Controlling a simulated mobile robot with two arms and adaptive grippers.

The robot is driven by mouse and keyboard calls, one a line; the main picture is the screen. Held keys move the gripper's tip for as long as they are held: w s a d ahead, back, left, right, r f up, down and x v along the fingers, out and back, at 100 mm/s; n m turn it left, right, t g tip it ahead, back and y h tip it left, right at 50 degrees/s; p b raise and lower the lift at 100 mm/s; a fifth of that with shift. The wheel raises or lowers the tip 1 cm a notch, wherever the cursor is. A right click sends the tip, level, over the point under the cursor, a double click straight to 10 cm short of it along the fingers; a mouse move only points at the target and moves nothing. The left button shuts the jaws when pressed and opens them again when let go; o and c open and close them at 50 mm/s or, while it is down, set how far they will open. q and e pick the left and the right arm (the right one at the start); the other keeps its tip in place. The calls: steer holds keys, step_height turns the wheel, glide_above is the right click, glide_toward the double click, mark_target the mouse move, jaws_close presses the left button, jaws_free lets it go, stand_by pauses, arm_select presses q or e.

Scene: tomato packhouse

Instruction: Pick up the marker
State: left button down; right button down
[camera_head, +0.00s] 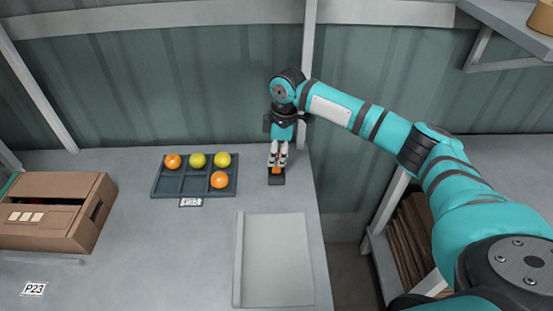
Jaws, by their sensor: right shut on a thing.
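My right gripper (278,156) points down near the back right of the table, with its white fingers shut on a small orange piece, which I take to be the marker (277,170). Most of the marker is hidden by the fingers, so its full shape cannot be seen. Its lower end is at a small dark block or holder (277,181) on the table. I cannot tell whether it is in the holder or just above it. My left gripper is not in view.
A dark compartment tray (194,187) with several orange and yellow tomatoes stands left of the gripper. A cardboard box (75,185) is at far left. A pale flat board (277,260) lies in front. The wall (200,90) is close behind.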

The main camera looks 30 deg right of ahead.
steer(key=shift+s+a+r, duration=0.1)
steer(key=shift+a+r, duration=0.05)
steer(key=shift+r, duration=0.45)
steer(key=shift+s+a+r, duration=0.1)
steer(key=shift+r, duration=0.45)
steer(key=s+a+r+b, duration=0.1)
steer(key=s+a+b, duration=0.1)
steer(key=s+a, duration=0.85)
steer(key=shift+w+a+r+p, duration=0.15)
steer(key=shift+a+r+p, duration=0.1)
steer(key=shift+r+p, duration=0.8)
steer(key=shift+w+a+r+p, duration=0.2)
steer(key=shift+r+p, duration=0.55)
steer(key=shift+p, duration=0.5)
steer(key=shift+w+a+r+p, duration=0.1)
steer(key=shift+a+r+p, duration=0.2)
steer(key=shift+r+p, duration=0.75)
steer(key=shift+f, duration=0.15)
